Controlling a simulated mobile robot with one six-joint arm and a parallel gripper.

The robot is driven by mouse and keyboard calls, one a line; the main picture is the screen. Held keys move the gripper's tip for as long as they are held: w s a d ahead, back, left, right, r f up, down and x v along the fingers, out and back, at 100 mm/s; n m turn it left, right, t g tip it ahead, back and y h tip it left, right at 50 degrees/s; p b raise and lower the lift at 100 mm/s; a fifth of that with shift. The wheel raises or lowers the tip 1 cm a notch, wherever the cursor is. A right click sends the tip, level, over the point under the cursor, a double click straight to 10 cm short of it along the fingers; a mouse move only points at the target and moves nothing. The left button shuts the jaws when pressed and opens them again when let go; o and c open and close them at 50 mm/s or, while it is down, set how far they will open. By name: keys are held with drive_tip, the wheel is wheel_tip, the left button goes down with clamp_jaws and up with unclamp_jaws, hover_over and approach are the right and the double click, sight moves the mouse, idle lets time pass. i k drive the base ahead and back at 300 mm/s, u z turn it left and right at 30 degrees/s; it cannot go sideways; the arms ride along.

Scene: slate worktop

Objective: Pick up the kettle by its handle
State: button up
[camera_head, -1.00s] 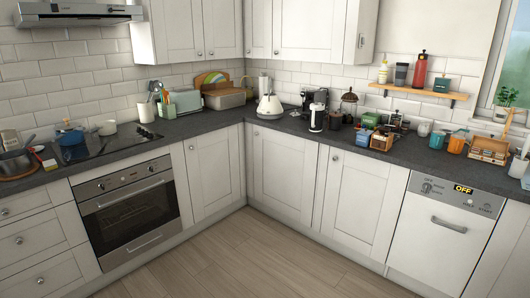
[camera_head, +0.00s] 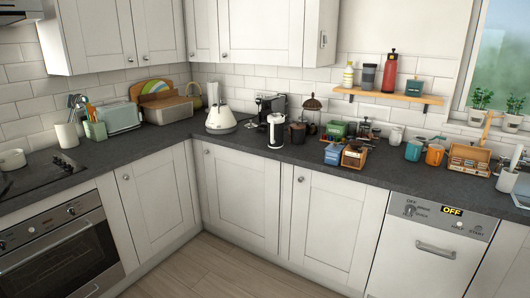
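A white, cone-shaped kettle (camera_head: 221,119) stands upright on the slate worktop (camera_head: 200,150), just right of the inner corner. A dark part at its right side looks like the handle, but it is too small to be sure. Nothing touches the kettle. My gripper does not show in this view.
The worktop in front of the kettle is clear.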

sight(223, 115)
drive_tip(key=i, duration=1.8)
drive_tip(key=u, duration=0.65)
drive_tip(key=i, duration=0.7)
drive_tip(key=u, duration=0.75)
drive_tip(key=i, duration=0.5)
drive_tip(key=u, duration=0.8)
drive_tip(key=i, duration=0.6)
drive_tip(key=u, duration=0.3)
